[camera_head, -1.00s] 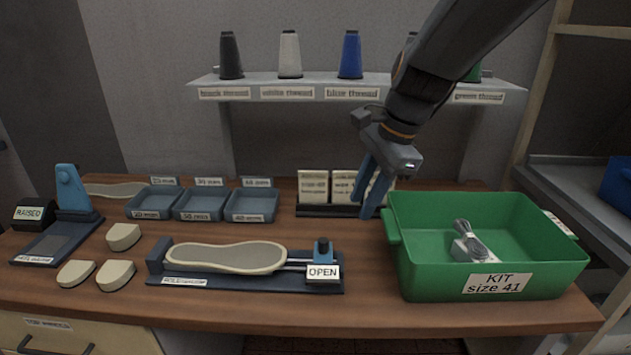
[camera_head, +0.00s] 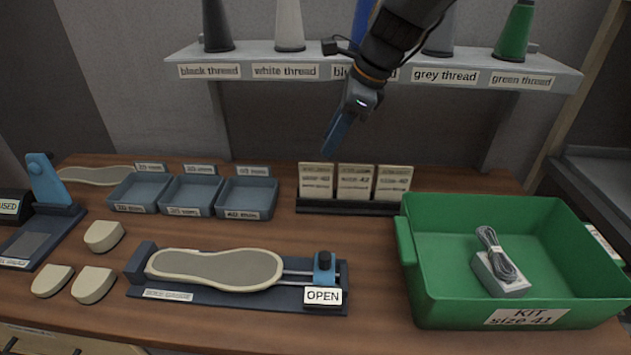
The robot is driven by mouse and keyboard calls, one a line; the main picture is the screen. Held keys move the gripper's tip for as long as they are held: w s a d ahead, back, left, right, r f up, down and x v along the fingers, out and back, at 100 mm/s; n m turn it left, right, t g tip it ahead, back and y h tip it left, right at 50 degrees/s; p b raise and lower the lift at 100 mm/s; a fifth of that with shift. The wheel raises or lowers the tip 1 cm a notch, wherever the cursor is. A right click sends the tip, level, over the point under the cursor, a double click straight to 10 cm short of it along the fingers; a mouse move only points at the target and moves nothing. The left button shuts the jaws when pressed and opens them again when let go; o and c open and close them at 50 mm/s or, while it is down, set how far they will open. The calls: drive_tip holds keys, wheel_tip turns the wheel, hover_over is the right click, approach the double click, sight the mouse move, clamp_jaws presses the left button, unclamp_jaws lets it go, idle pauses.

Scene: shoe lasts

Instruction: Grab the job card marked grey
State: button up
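Three cream job cards stand upright in a dark rack at the back of the bench: a left card (camera_head: 316,181), a middle card (camera_head: 355,183) and a right card (camera_head: 393,183). Their print is too small to read, so I cannot tell which is marked grey. My gripper (camera_head: 336,140) is above and behind the rack's middle, below the thread shelf, pointing down and to the left. It is apart from the cards. Its blue fingers overlap from this side, so the gap between them is hidden. Nothing shows held in it.
The shelf (camera_head: 380,75) with thread cones hangs just above my gripper. A green kit bin (camera_head: 408,262) with a grey corded item stands right of the rack. Blue-grey trays (camera_head: 247,198) lie to the left. A sole clamp marked OPEN (camera_head: 323,297) is in front.

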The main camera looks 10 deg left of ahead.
sight(317, 164)
drive_tip(key=p+x, duration=0.1)
drive_tip(key=x, duration=0.6)
drive_tip(key=shift+a+f, duration=0.15)
drive_tip(key=shift+f, duration=0.15)
clamp_jaws()
